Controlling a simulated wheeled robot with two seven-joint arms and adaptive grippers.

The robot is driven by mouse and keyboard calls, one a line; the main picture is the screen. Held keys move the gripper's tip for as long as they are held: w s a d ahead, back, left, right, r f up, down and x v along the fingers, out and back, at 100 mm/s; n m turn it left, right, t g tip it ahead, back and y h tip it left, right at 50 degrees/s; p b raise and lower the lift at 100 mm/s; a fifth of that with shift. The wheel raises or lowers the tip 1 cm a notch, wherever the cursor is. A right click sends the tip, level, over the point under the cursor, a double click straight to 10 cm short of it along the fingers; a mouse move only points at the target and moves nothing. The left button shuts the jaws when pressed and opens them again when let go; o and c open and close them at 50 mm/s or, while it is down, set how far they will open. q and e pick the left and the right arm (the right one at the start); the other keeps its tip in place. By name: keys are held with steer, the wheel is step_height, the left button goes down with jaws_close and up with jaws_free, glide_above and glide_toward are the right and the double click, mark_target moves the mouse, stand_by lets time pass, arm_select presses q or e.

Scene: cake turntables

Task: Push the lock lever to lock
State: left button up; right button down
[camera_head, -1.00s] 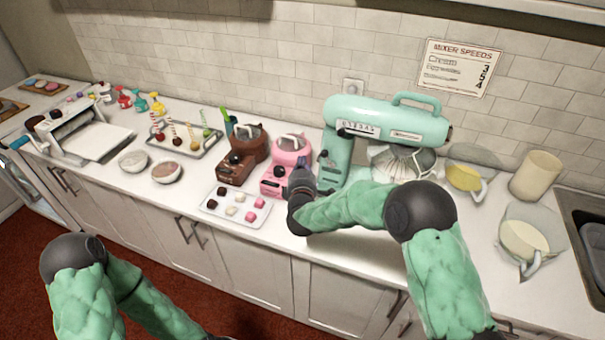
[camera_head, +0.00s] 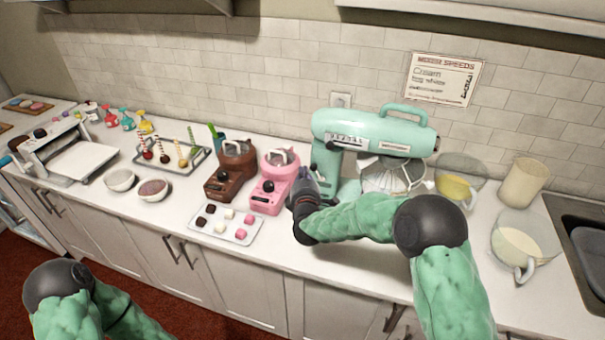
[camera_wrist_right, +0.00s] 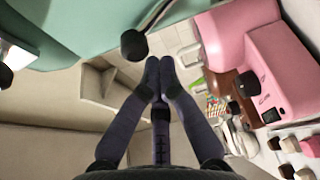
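The mint-green stand mixer (camera_head: 375,132) stands upright on the counter, with its whisk at the right. In the right wrist view, a lever with a round black knob (camera_wrist_right: 133,45) and a thin metal stem shows against the mixer's green body (camera_wrist_right: 75,25). My right gripper (camera_wrist_right: 159,72) is shut and empty, its two dark fingertips together just below and right of the knob, apart from it in the picture. In the head view, my right gripper (camera_head: 309,182) is beside the mixer's left side, partly hidden by my wrist. My left arm is at the lower left; its gripper is out of view.
A pink machine (camera_head: 273,186) stands close left of my right gripper, with a brown one (camera_head: 229,172) beyond it. A tray of sweets (camera_head: 224,236) lies in front. Bowls (camera_head: 453,188) stand right of the mixer. The counter's front edge is below my right forearm.

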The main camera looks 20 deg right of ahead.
steer(key=shift+d+r+m+b, duration=0.1)
steer(key=shift+m+b, duration=0.2)
steer(key=shift+m, duration=0.1)
